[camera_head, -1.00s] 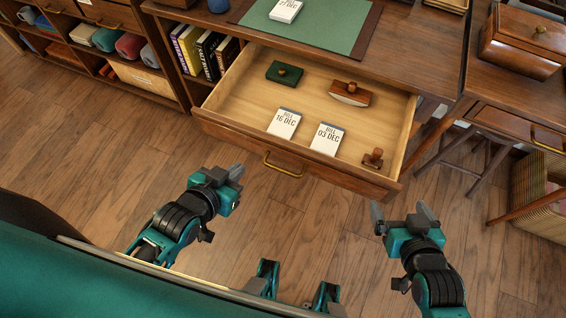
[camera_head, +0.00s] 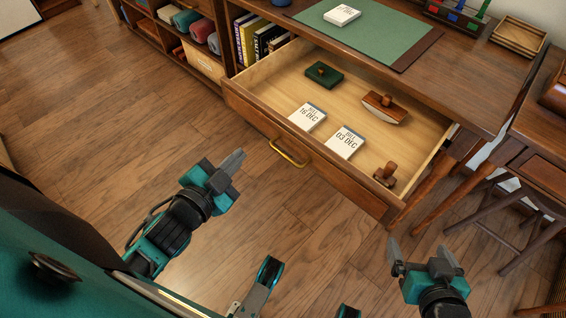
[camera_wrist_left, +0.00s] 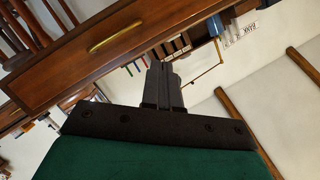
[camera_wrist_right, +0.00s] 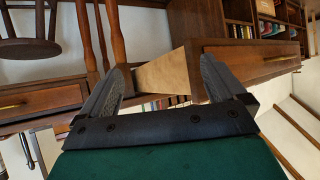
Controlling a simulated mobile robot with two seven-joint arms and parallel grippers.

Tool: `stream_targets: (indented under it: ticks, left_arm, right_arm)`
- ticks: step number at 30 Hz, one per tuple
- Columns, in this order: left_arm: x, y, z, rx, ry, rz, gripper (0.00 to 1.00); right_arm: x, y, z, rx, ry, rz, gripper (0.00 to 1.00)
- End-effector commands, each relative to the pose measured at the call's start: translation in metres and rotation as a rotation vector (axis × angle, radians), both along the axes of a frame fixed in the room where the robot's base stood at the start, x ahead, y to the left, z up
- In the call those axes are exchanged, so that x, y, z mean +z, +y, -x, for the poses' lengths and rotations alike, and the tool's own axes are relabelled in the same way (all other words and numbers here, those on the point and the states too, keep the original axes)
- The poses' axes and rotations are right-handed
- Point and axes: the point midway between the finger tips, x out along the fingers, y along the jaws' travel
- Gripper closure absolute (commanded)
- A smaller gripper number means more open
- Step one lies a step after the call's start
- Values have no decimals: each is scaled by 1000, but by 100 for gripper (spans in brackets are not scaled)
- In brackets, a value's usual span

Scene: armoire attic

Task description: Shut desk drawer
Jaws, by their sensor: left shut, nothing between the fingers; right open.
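The desk drawer (camera_head: 318,165) is pulled out from the desk (camera_head: 460,75), with a brass handle (camera_head: 289,153) on its front. Inside lie two white bill pads, a green blotter-like block (camera_head: 324,75), a brown rocker blotter (camera_head: 386,106) and a small wooden stamp (camera_head: 385,174). My left gripper (camera_head: 232,164) is shut and empty, in front of the drawer's left part and apart from it. My right gripper (camera_head: 420,258) is open and empty, in front of and right of the drawer's right corner. In the left wrist view the shut fingers (camera_wrist_left: 160,75) show below a drawer front with a brass handle.
A green mat (camera_head: 375,32) with a white pad lies on the desk top. Books (camera_head: 258,38) stand in a shelf left of the drawer. A side table and stool (camera_head: 525,200) stand at the right. The floor before the drawer is clear.

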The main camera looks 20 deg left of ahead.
Motion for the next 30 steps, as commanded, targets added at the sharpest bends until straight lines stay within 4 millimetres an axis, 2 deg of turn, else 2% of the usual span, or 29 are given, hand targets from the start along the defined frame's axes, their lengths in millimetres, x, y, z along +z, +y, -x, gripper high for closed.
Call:
stream_targets:
  ticks: [1, 3, 7, 12, 16, 20, 23, 30]
  left_arm:
    - [-18, 6, 0, -28, -61, -97, 100]
    - [-20, 9, 1, -78, -144, -241, 100]
    - [-26, 9, 8, -183, -265, -499, 100]
    - [-38, 3, 18, -301, -350, -739, 100]
    - [-42, 1, 22, -349, -375, -826, 100]
    - [-40, -2, 18, -363, -381, -848, 100]
    - [-39, -6, 6, -362, -382, -847, 100]
    - [-37, -21, -35, -360, -383, -845, 100]
  right_arm:
    - [-28, 4, -2, 5, -2, -8, 3]
    - [-42, 8, -4, 11, -1, -16, 3]
    - [-65, 15, -7, 23, 0, -31, 3]
    - [-81, 22, -8, 35, 3, -43, 3]
    - [-83, 24, -9, 40, 2, -47, 3]
    - [-81, 25, -9, 42, 2, -48, 3]
    - [-80, 25, -9, 41, 2, -48, 3]
    - [-74, 24, -10, 39, -3, -48, 3]
